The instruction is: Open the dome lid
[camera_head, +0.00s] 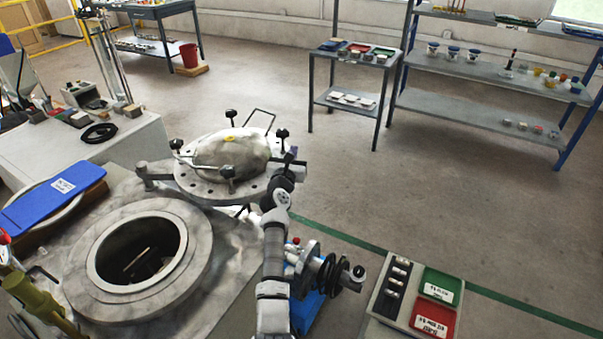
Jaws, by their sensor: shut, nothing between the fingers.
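The dome lid (231,152) is a pale, worn round dome on a flanged ring with bolt holes. It stands swung aside from the vessel, behind and to the right of its opening. Several black-knobbed clamps stand around the flange, and a wire handle (259,119) rises at the far side. The round vessel opening (102,261) is uncovered, with a dark inside and a thin light rod in it. My arm reaches up from the bottom middle. My gripper (291,156) is shut and empty at the lid's right edge; I cannot tell whether it touches.
A blue binder (54,195) lies left of the vessel. A valve with a black handwheel (328,275) is right of my arm. A small stand with green and red trays (440,286) is at the lower right. Shelves (480,90) stand behind; the floor between is clear.

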